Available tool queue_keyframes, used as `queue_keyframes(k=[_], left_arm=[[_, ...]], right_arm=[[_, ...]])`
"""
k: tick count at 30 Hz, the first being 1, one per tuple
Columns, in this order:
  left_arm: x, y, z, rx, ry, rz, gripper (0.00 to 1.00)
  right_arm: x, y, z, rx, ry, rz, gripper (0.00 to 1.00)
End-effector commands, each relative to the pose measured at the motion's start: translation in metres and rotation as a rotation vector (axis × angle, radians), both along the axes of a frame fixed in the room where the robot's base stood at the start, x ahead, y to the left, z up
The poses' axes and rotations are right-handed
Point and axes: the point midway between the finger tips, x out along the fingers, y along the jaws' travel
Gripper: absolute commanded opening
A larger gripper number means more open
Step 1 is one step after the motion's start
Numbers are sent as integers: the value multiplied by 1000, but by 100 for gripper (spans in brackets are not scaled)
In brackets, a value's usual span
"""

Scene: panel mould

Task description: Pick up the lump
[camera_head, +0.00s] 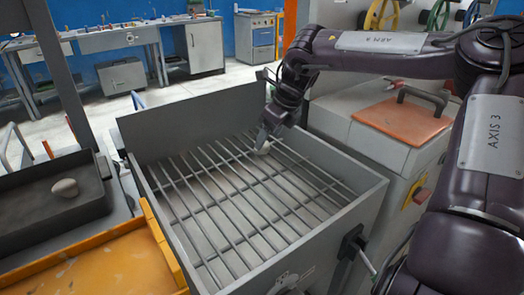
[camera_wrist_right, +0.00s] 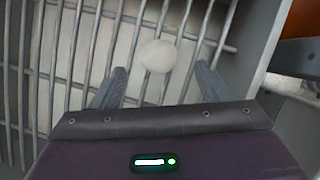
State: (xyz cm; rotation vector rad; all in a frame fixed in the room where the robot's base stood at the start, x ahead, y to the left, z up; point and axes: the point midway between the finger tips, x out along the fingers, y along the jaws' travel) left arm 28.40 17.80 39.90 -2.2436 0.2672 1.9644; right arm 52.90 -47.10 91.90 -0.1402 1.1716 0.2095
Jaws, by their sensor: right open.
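A pale rounded lump (camera_head: 264,148) lies on the bars of the metal grate (camera_head: 217,190) inside a grey open box. My right gripper (camera_head: 262,137) points down right at this lump in the head view. In the right wrist view the lump (camera_wrist_right: 158,56) sits between and slightly beyond the two open fingers, with a gap on each side. The fingers partly hide the lump in the head view. Another pale lump (camera_head: 65,188) lies in a dark tray (camera_head: 30,225) at the left. My left gripper is not in view.
The grey box walls (camera_head: 180,130) stand up around the grate. An orange-lidded cabinet (camera_head: 402,120) stands to its right, and a yellow-orange tray (camera_head: 110,265) is at the front left. A lever (camera_head: 355,245) sticks out of the box's front right side.

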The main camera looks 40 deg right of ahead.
Motion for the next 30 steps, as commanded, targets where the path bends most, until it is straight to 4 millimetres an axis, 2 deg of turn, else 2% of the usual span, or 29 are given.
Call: queue_keyframes(k=[9, 19, 30], left_arm=[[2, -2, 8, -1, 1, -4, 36], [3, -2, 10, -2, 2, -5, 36], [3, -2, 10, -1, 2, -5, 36]], right_arm=[[21, 7, -35, 1, 4, 1, 69], [24, 7, -39, 1, 0, 0, 68], [24, 7, -39, 1, 1, 0, 19]])
